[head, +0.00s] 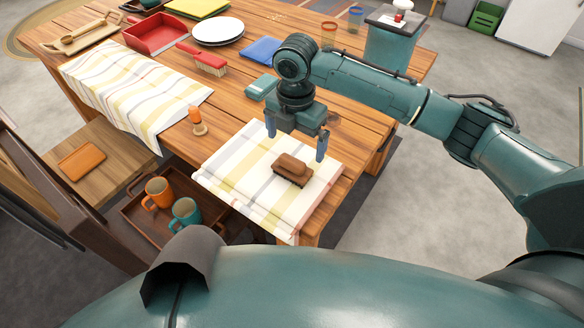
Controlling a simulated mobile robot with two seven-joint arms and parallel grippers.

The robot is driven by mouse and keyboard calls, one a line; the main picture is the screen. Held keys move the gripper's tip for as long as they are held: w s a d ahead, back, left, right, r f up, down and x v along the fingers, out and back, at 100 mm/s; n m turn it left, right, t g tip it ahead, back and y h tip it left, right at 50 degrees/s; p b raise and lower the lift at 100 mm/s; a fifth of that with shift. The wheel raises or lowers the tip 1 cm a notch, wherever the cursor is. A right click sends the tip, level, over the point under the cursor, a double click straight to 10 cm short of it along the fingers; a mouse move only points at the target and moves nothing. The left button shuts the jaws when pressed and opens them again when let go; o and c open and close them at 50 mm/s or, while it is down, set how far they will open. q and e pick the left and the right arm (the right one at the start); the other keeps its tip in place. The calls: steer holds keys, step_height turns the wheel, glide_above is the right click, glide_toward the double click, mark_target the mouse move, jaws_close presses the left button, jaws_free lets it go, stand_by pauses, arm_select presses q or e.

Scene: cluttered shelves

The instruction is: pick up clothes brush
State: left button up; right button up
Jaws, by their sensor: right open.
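A brown brush (292,169), which looks like the clothes brush, lies on a folded striped cloth (240,180) at the near right corner of the wooden table. My right gripper (296,142) is open and empty, its two fingers pointing down. In the picture it hangs just above and behind the brush, apart from it. My left gripper is not in view.
A red brush (205,62), red dustpan (155,34), white plates (218,31) and blue cloth (261,51) lie farther back. An orange-topped object (196,119) stands left of the cloth. A teal box (261,87) is near my gripper. Mugs (186,211) sit in a low tray.

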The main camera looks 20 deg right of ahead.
mark_target(291, 162)
step_height(291, 162, down, 4)
steer(key=shift+f, duration=0.1)
steer(key=f, duration=0.3)
steer(key=a+f, duration=0.1)
steer(key=f, duration=0.1)
steer(key=shift+f, duration=0.25)
steer(key=c, duration=0.9)
